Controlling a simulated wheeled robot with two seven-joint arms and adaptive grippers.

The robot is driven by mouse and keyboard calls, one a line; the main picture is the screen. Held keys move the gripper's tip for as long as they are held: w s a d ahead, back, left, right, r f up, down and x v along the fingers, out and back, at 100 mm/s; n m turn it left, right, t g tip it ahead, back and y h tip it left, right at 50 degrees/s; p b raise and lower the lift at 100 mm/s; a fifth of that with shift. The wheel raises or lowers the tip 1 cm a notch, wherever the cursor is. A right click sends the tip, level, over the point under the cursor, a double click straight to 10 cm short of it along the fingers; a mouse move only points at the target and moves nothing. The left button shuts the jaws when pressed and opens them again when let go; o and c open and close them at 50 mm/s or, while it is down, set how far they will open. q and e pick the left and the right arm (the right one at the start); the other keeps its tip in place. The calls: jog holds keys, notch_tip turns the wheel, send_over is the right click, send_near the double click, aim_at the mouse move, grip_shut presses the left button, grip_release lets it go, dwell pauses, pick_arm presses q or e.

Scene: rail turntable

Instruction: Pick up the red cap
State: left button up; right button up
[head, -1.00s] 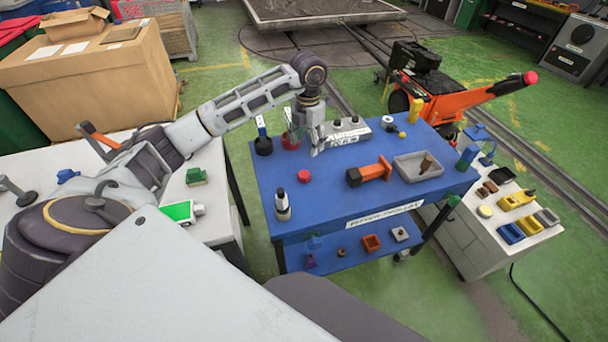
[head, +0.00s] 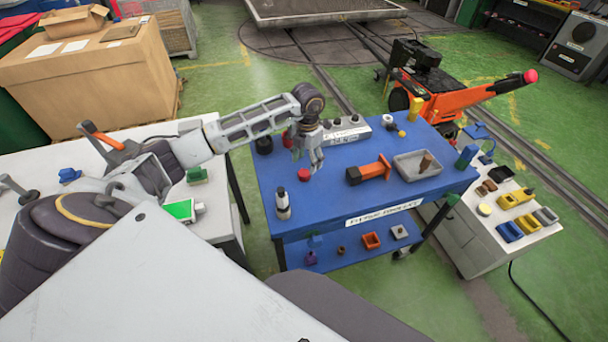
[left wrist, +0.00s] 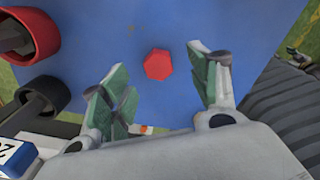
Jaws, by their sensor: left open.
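The red cap (head: 304,174) lies on the blue table, left of the orange-handled tool. In the left wrist view the red cap (left wrist: 158,64) is a small red hexagonal piece lying between and slightly beyond the fingertips. My left gripper (head: 308,161) is above the table, just over the cap, pointing down. Its two green-padded fingers (left wrist: 158,84) are apart with nothing between them. My right gripper is not in view.
The blue table (head: 335,200) also holds a black-and-white bottle-like piece (head: 282,204), an orange-handled tool (head: 369,171), a grey tray (head: 418,167) and a grey box (head: 345,131). A larger red round piece (left wrist: 32,28) stands near the gripper.

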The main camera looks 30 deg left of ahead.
aim_at(305, 172)
pick_arm(q)
jog(key=shift+f, duration=0.2)
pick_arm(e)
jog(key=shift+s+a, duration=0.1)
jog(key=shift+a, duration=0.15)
pick_arm(q)
jog(key=shift+f, duration=0.1)
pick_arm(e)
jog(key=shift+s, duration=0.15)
pick_arm(q)
jog(key=shift+s+a+f+p, duration=0.15)
jog(key=shift+f+p, duration=0.15)
jog(key=shift+f, duration=0.8)
jog(key=shift+s+a+f+p, duration=0.15)
jog(key=shift+f+p, duration=0.1)
jog(key=shift+f, duration=0.8)
jog(key=shift+w+f, duration=0.15)
jog(key=shift+f, duration=0.15)
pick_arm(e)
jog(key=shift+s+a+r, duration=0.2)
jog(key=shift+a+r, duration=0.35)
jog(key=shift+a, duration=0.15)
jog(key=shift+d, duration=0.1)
pick_arm(q)
jog(key=c, duration=1)
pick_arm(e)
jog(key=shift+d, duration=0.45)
pick_arm(q)
jog(key=shift+r, duration=0.1)
